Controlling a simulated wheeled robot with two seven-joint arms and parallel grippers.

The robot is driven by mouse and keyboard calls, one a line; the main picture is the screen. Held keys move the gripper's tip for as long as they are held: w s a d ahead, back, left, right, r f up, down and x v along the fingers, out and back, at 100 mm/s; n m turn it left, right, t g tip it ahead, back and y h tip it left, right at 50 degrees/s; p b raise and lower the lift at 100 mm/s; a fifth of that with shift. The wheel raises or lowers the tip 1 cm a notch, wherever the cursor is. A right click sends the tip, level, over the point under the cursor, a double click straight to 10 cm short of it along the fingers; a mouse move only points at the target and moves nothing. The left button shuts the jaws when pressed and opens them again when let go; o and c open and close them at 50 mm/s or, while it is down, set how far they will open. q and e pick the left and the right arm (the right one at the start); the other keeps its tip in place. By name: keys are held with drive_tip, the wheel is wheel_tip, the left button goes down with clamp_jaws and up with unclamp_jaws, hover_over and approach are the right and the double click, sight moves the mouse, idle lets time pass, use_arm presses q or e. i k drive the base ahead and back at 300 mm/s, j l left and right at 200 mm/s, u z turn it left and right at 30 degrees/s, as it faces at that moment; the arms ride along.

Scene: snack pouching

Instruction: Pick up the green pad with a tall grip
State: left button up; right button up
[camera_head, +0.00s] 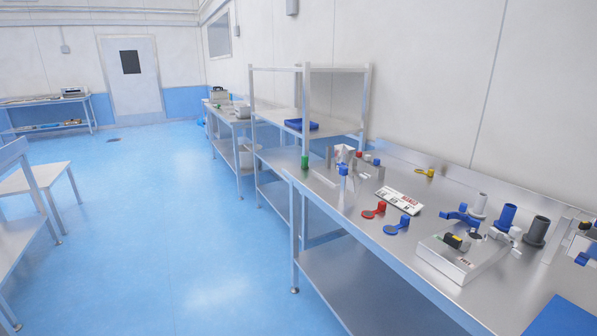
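A small green piece (305,161) shows at the far left end of the near steel table, in line with a shelf post. I cannot tell at this size whether it is a pad with a tall grip. A red pad with an upright grip (372,212) and a blue one (397,227) lie nearer on the same table. A yellow piece (425,173) lies near the wall. Neither of my grippers is in view.
The near steel table (340,221) also bears a white printed card (399,201), a metal box device (455,264), blue and grey cylinders (505,217) and a blue-topped upright (343,182). A shelf rack (280,107) stands behind.

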sight(304, 165)
drive_tip(key=i+j+z, duration=0.45)
drive_tip(key=i+j, duration=0.2)
drive_tip(key=i, duration=0.3)
drive_tip(key=i+j+z, duration=0.45)
drive_tip(key=i+j, duration=0.4)
drive_tip(key=j, duration=0.15)
